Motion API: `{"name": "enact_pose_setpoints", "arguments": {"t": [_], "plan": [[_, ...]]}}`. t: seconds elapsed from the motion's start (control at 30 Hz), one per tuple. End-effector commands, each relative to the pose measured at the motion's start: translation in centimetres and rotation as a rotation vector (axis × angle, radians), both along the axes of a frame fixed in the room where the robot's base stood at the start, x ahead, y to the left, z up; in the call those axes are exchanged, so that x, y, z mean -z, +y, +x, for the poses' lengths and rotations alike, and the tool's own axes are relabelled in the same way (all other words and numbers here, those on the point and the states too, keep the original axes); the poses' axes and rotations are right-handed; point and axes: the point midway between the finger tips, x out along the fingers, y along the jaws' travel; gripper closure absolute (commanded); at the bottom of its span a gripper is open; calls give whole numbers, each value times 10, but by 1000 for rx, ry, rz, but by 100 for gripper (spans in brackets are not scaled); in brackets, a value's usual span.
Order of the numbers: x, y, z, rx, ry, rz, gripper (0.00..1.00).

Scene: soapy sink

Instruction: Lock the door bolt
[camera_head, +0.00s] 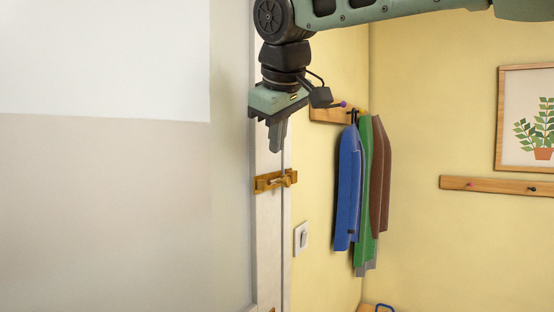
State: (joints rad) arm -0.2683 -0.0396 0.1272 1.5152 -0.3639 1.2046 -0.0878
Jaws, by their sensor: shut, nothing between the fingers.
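A wooden door bolt (275,181) is mounted where the pale door edge meets the white frame, near the picture's middle. A small light knob shows on it, but whether the bolt is slid across cannot be told from this angle. My gripper (276,150) hangs from the arm at the top, pointing down. Its fingers are shut and empty, a short way above the bolt and apart from it.
A wooden hook rail (325,114) carries blue (347,190), green (366,180) and brown (380,170) garments right of the bolt. A light switch (301,238) sits below on the yellow wall. A second peg rail (500,187) and a plant picture (530,120) hang at right.

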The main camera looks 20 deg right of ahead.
Motion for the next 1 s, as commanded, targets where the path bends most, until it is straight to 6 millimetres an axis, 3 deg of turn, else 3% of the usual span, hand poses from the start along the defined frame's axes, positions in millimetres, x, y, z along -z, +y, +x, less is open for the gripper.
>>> {"name": "enact_pose_setpoints", "arguments": {"t": [0.2, 0.77, 0.87, 0.97, 1.0], "plan": [[-15, 2, -10, 0, 0, 0, 100], [-16, 3, -10, 0, 1, 0, 100], [9, 15, -15, -29, 34, 9, 100], [56, 38, -28, -79, 97, 33, 100], [81, 49, -36, -103, 130, 45, 100]]}}
